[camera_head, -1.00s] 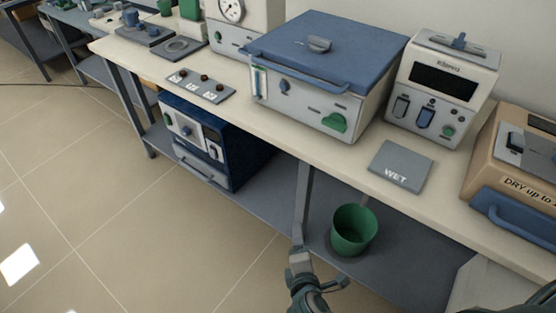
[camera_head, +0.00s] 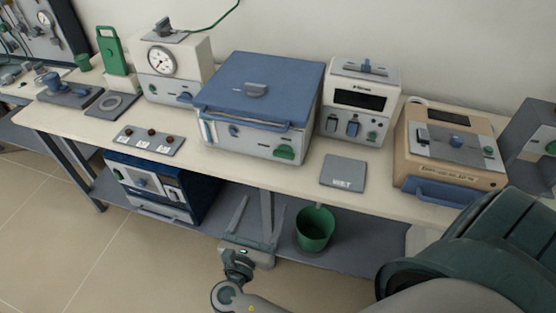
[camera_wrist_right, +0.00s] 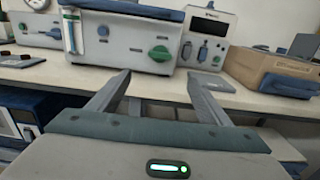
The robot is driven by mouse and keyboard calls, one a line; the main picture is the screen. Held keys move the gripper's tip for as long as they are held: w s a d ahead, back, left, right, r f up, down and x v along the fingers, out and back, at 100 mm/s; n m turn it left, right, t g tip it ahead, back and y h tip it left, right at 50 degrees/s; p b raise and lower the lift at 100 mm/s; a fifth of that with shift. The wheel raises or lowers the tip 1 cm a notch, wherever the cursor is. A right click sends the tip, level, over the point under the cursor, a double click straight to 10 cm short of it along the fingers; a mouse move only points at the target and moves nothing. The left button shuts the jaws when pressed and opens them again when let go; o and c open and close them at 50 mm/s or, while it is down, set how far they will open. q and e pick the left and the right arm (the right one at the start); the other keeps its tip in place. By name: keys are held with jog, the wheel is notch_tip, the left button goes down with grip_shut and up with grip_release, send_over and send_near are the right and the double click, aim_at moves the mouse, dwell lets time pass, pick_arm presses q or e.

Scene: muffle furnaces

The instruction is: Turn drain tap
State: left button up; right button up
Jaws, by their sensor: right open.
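The drain tap (camera_head: 285,152) is a green knob low on the right of the front of a white bath (camera_head: 250,142) with a blue lid. In the right wrist view the tap (camera_wrist_right: 159,54) shows ahead, between the directions of the two fingers. My right gripper (camera_head: 262,204) is open and empty in front of the bench, lower than the tap and apart from it. In the right wrist view its fingers (camera_wrist_right: 158,76) point toward the bench edge and the bath. My left gripper is not in view.
The pale bench top (camera_head: 215,165) has a front edge between my right gripper and the bath. A grey WET plate (camera_head: 343,170) lies right of the bath. A green bucket (camera_head: 314,230) stands on the lower shelf. A tan box (camera_head: 450,160) is further right.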

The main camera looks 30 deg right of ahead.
aim_at(284, 154)
jog(key=shift+w, duration=0.1)
jog(key=p+x, duration=0.4)
jog(key=x, duration=1.1)
jog(key=shift+w+d, duration=0.2)
jog(key=shift+d, duration=0.1)
jog(key=shift+p+x, duration=0.35)
jog(key=shift+x, duration=0.4)
jog(key=c, duration=1)
